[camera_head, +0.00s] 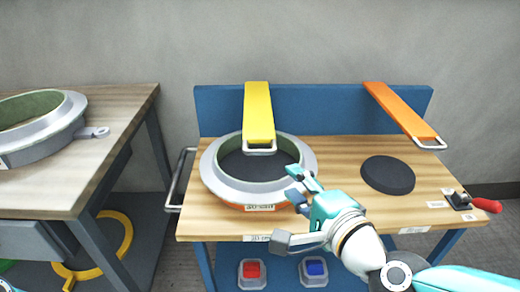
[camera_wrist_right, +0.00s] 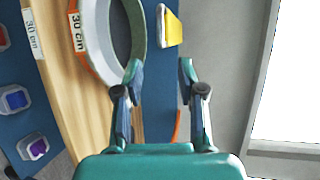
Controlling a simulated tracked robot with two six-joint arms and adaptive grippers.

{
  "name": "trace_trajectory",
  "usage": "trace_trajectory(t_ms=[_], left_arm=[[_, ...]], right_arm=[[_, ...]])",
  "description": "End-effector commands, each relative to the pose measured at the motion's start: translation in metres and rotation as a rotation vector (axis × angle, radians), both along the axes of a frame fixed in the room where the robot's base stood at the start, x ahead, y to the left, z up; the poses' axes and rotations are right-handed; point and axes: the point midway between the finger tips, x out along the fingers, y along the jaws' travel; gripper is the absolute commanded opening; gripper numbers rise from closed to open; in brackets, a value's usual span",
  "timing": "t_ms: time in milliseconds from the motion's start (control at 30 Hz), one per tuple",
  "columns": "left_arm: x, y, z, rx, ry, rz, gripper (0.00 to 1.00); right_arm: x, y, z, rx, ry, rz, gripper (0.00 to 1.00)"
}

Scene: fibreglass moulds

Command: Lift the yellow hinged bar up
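The yellow hinged bar (camera_head: 258,112) reaches forward from the blue back panel over the round mould (camera_head: 212,172) on the workbench. A metal handle (camera_head: 260,151) is at its front end, above the mould's opening. In the right wrist view the yellow bar (camera_wrist_right: 174,30) shows its end near the top. My right gripper (camera_head: 297,184) is at the front right of the mould, apart from the handle. In the right wrist view its two fingers (camera_wrist_right: 160,72) are spread with nothing between them. My left gripper is not in view.
An orange bar (camera_head: 400,110) with a handle extends over the right side, near a dark disc (camera_head: 388,174). A red-handled clamp (camera_head: 470,202) sits at the right edge. Red (camera_head: 252,271) and blue (camera_head: 315,269) buttons are below. Another table (camera_head: 105,140) stands left.

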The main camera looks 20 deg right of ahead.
Motion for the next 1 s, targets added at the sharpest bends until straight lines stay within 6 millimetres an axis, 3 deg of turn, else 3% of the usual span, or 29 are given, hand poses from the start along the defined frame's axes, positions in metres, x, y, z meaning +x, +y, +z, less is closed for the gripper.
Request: trace_trajectory(t_ms=[800,1000], left_arm=[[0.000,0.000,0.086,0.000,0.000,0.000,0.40],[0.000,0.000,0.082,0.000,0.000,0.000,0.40]], right_arm=[[0.096,0.013,-0.017,0.002,0.006,0.006,0.39],[0.130,0.017,-0.029,0.002,0.002,0.006,0.39]])
